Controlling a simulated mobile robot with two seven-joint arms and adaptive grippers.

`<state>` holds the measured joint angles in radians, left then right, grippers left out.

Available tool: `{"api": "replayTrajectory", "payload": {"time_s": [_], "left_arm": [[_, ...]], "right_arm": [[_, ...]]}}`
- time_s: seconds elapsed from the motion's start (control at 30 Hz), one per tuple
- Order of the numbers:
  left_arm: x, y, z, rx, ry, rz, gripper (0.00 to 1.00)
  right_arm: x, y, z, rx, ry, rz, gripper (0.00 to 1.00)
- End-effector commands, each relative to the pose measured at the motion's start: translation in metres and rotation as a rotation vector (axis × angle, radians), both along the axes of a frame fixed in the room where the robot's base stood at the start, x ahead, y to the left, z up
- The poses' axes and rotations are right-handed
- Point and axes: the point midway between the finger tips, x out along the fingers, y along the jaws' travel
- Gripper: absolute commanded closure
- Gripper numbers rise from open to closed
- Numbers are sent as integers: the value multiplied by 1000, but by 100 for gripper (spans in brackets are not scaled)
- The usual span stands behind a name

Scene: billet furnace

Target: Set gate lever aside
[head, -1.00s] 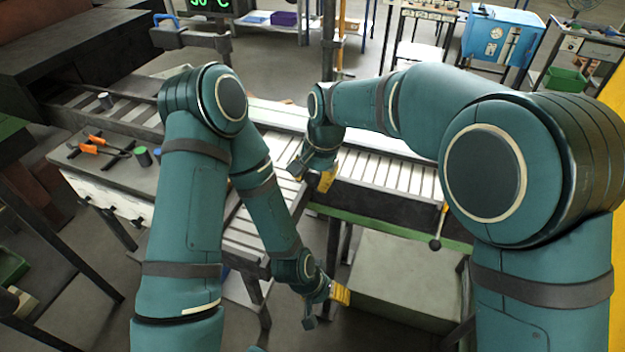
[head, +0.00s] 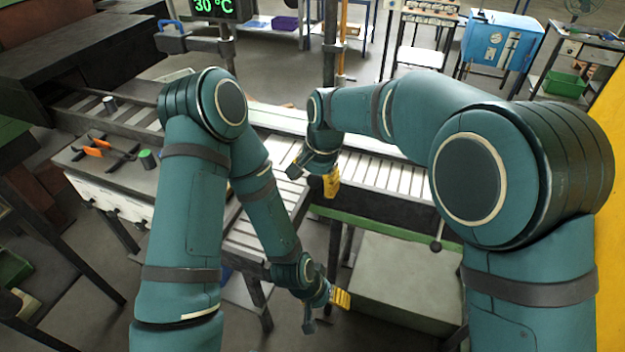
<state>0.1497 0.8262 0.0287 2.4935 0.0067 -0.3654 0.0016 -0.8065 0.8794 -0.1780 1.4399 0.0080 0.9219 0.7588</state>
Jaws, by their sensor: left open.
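A lever with a dark ball knob (head: 436,246) shows at the front edge of the roller conveyor, right of the middle. Its upper part is hidden behind my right arm, and I cannot tell whether it is the gate lever. My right gripper (head: 314,181) is over the conveyor's front edge, left of the knob. Its yellow and dark fingers are apart, with nothing seen between them. My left gripper (head: 326,313) hangs lower, in front of the conveyor and left of a grey-green box. It is open and empty, clear of the knob.
The roller conveyor (head: 375,176) runs from the dark furnace (head: 70,70) towards the right. A side table (head: 85,182) at left bears orange-handled tools (head: 98,147) and a green-topped cylinder (head: 147,159). The grey-green box (head: 400,275) stands below the conveyor.

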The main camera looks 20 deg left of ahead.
Motion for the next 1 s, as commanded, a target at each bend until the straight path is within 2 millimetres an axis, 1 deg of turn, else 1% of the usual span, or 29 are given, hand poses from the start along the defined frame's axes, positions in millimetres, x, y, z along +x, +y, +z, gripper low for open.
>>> {"api": "replayTrajectory", "payload": {"time_s": [0.13, 0.27, 0.5, 0.7, 0.83, 1.0], "left_arm": [[0, 0, 0, 0, 0, 0, 36], [0, 0, 0, 0, 0, 0, 36], [0, 0, 0, 0, 0, 0, 36], [0, 0, 0, 0, 0, 0, 36], [0, 0, 0, 0, 0, 0, 36], [0, 0, 0, 0, 0, 0, 36]], "right_arm": [[1, -1, 4, 2, -3, -1, 33], [1, -3, 19, 4, -5, -1, 33], [0, -12, 66, 4, -5, 0, 33], [-1, -18, 100, 3, -2, 1, 33], [-2, -21, 113, 1, -1, 1, 33], [-2, -22, 118, 1, 0, 1, 33]]}}
